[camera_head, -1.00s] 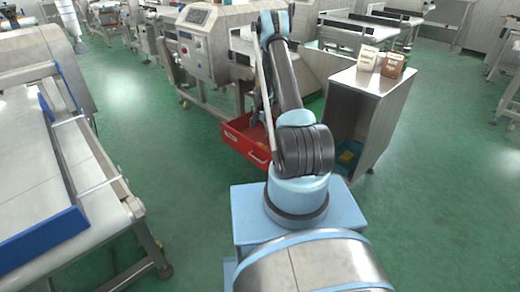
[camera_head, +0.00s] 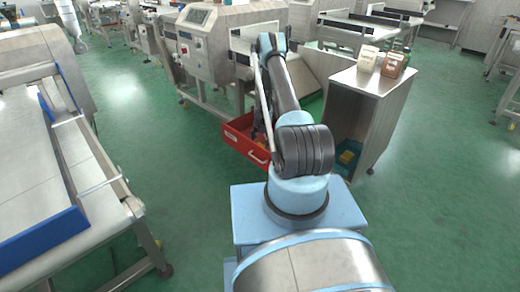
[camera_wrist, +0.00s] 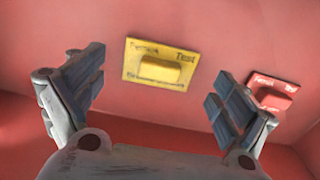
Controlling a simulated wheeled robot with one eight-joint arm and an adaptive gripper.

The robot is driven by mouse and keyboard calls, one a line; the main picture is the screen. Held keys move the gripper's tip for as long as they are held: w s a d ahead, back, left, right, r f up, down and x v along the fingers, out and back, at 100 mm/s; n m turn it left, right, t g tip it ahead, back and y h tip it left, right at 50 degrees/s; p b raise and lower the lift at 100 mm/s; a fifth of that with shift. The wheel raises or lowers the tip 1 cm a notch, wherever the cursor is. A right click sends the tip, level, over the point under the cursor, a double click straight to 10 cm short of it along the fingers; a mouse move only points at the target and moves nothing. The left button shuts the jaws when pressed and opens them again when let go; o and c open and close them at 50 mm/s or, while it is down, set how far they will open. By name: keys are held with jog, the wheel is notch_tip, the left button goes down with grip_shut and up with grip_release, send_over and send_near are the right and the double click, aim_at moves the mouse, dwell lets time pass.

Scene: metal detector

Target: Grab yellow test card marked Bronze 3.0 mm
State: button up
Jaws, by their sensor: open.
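A yellow test card (camera_wrist: 160,65) with a raised yellow block lies on the red bottom of a bin in the wrist view. Its print is too blurred to read surely, so I cannot confirm the marking. My gripper (camera_wrist: 155,92) is open and empty, with the card ahead between its two spread fingers, apart from both. In the head view the red bin (camera_head: 261,154) stands below the metal detector, and my gripper reaches down into it, mostly hidden by my arm.
A red test card (camera_wrist: 272,92) lies by the right finger, partly close to it. The bin wall is near below. In the head view a steel cabinet (camera_head: 372,82) stands right of the bin, with small boxes on top. A conveyor (camera_head: 40,190) stands at left.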

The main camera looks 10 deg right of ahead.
jog(key=shift+f, duration=0.5)
jog(key=c, duration=1.9)
jog(key=shift+r, duration=0.1)
